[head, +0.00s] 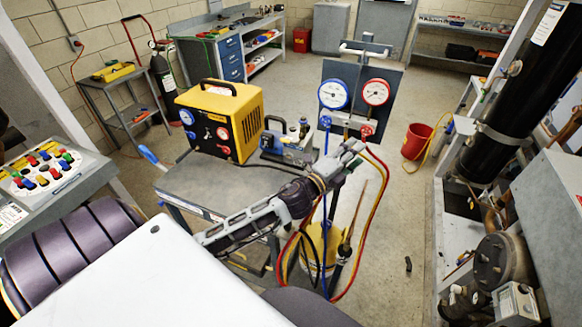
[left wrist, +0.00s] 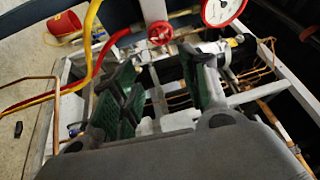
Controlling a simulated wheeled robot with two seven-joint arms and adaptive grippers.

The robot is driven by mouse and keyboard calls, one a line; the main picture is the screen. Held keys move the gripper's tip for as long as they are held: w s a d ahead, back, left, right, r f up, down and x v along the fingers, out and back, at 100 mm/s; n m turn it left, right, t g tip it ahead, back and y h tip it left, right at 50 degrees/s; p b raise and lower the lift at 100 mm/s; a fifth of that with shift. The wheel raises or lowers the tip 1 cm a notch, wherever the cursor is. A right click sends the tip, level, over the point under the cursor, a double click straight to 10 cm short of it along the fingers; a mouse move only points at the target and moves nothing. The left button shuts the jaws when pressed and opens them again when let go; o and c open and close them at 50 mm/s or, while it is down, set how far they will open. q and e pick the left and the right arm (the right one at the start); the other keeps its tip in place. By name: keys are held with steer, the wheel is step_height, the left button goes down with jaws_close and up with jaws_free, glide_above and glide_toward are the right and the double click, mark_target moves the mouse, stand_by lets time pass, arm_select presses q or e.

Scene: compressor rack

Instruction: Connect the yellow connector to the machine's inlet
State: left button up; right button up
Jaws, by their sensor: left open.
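The yellow machine (head: 220,118) stands on a grey cart (head: 205,188), with small gauges on its left face; I cannot make out its inlet. A yellow hose (head: 376,215) hangs in a loop with the red and blue hoses below the gauge manifold (head: 350,122). Its yellow connector cannot be picked out. My left gripper (head: 355,152) is just below the manifold, to the right of the machine and close to the hoses. In the left wrist view its green-padded fingers (left wrist: 162,68) are apart with nothing clearly between them; the yellow hose (left wrist: 88,35) passes left of them. My right gripper is out of view.
A blue-grey pump (head: 285,145) sits beside the machine on the cart. A yellow cylinder (head: 320,245) stands below the hoses. A metal rack (head: 437,235) with a black tank (head: 510,90) is at right.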

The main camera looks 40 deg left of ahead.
arm_select(q)
steer(key=d+m+g+h, duration=0.65)
steer(key=m+h, duration=0.35)
steer(key=m, duration=0.7)
steer(key=s+a+f+m+g+y, duration=0.35)
steer(key=a+f+m+g, duration=0.35)
steer(key=m, duration=0.4)
steer(key=a+f+m+g+y, duration=0.1)
steer(key=a+f+g+y, duration=0.1)
steer(key=a, duration=0.7)
steer(key=s+a+f+m+g+y, duration=0.1)
steer(key=a+f+m+g+y, duration=0.1)
steer(key=a+y, duration=0.3)
steer(key=a, duration=0.4)
steer(key=shift+s+f+g, duration=0.25)
steer(key=shift+f+g, duration=0.1)
steer(key=shift+d+f, duration=0.1)
steer(key=shift+f, duration=0.05)
